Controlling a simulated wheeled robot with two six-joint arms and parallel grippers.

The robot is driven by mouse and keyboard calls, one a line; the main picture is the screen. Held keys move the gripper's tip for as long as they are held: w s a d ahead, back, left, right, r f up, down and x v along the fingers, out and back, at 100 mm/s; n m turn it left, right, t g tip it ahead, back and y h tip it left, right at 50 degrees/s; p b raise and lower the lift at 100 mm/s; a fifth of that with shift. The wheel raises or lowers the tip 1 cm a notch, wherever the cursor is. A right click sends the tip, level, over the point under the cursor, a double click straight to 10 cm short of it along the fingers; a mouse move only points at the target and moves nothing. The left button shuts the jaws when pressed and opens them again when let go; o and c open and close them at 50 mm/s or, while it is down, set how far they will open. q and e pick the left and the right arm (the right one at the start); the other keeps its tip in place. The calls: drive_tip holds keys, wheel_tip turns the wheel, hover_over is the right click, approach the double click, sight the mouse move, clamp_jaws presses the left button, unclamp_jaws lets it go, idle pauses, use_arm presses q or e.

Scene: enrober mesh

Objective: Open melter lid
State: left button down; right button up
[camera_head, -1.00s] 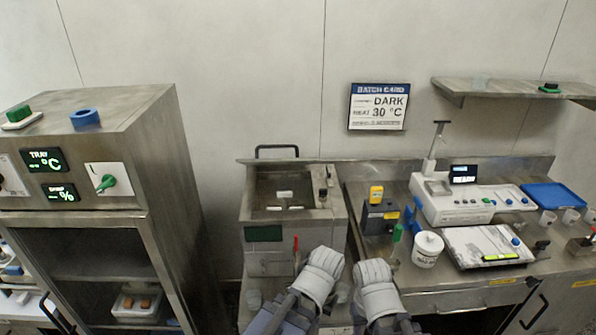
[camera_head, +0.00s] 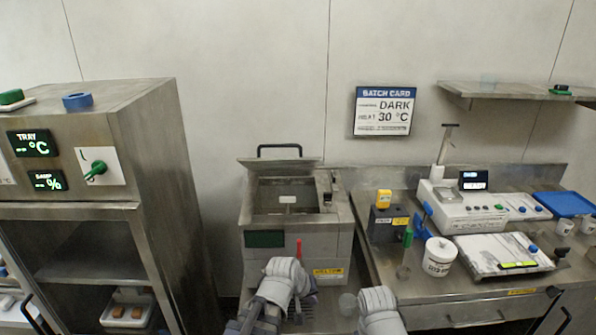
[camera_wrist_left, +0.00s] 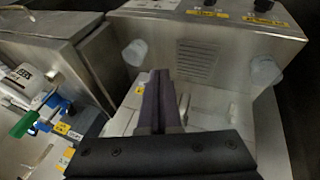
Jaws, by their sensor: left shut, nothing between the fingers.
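The melter (camera_head: 297,236) is a steel box in the middle of the head view, with a dark recess in its top. Its lid (camera_head: 270,165) shows as a thin raised panel along the back of the recess, tilted up, with a black bar handle (camera_head: 279,147) above it. My left gripper (camera_head: 286,278) is in front of the melter's lower front, below the lid and apart from it. In the left wrist view its dark fingers (camera_wrist_left: 158,100) are shut together and empty. My right gripper (camera_head: 377,305) is low, right of the melter; its fingers are hidden.
A steel cabinet (camera_head: 165,125) stands on the left. On the right counter are a white tub (camera_head: 439,257), a white instrument (camera_head: 470,205) and a blue tray (camera_head: 563,204).

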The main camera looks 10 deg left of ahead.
use_arm(q)
drive_tip(key=w+d+r+n+t+h, duration=0.1)
drive_tip(key=w+d+r+n+t, duration=0.3)
drive_tip(key=w+r+n+t, duration=0.9)
drive_tip(key=n+t+y, duration=0.1)
drive_tip(key=n+y, duration=0.8)
drive_tip(key=n, duration=1.3)
approach(298, 161)
drive_tip(key=p+x, duration=0.2)
drive_tip(key=x, duration=0.1)
drive_tip(key=p+x, duration=0.1)
drive_tip(key=x, duration=0.1)
drive_tip(key=shift+w+a+f+p, duration=0.15)
drive_tip(key=shift+f+p, duration=0.15)
drive_tip(key=shift+p, duration=0.05)
drive_tip(key=shift+w+a+r+p, duration=0.15)
drive_tip(key=shift+w+r+p, duration=0.3)
drive_tip(key=shift+r+p, duration=0.2)
